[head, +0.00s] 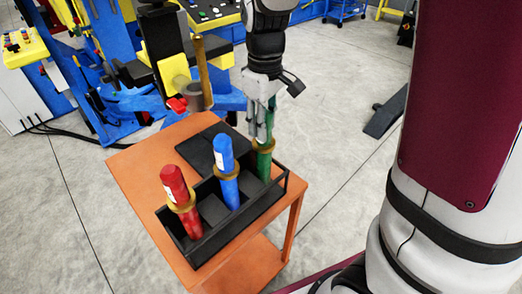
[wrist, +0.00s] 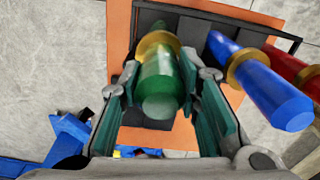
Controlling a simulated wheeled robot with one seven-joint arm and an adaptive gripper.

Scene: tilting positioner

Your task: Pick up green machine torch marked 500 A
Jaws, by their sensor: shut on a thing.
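The green torch (head: 264,165) stands upright at the right end of a black rack (head: 240,221), with a brass collar below its top. My gripper (head: 263,136) comes down on it from above and is shut on its upper part. In the wrist view the green torch (wrist: 162,88) lies between the two finger pads of my gripper (wrist: 166,74), its round end facing the camera. The torch's lower end is hidden in the rack. No marking on it can be read.
A blue torch (head: 225,172) and a red torch (head: 177,190) stand in the same rack to the left. The rack is on an orange table (head: 140,170) beside a flat dark plate (head: 203,146). Blue and yellow machinery (head: 175,101) stands behind.

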